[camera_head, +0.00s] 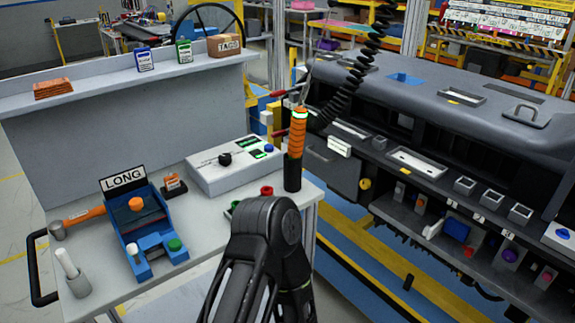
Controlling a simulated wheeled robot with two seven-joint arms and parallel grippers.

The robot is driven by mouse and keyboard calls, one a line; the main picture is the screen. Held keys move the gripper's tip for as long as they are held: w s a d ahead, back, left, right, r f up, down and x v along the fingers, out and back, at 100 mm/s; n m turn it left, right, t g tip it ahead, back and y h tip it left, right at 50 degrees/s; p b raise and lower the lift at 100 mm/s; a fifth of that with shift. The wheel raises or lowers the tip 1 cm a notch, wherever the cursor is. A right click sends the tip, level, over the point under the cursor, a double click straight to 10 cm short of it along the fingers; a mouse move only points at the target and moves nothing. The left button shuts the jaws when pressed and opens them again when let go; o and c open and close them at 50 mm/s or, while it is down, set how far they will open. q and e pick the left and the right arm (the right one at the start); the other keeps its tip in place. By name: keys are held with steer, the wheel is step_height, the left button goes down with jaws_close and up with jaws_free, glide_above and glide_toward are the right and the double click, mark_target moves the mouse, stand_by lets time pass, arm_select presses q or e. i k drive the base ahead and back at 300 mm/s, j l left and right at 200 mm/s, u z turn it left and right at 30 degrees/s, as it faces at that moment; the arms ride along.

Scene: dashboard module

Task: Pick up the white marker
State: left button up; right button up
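A white cylindrical stick that looks like the white marker (66,262) leans tilted in a small grey holder (78,287) at the table's lower left. Its lower end is hidden in the holder. A smaller white cap (132,249) shows on the blue fixture to its right; I cannot tell whether it is part of a marker. One black arm of mine rises from the bottom centre and bends back down. No gripper fingers show, and nothing is seen touching the white marker.
The blue fixture (158,228) with a LONG sign (124,179) stands beside an orange hammer (84,215). A white control box (231,163) and an orange-gripped tool in a black holder (293,172) stand further right. The dashboard module (440,130) fills the right. Bare tabletop shows around the holder.

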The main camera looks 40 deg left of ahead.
mark_target(62, 255)
steer(key=u, duration=2.7)
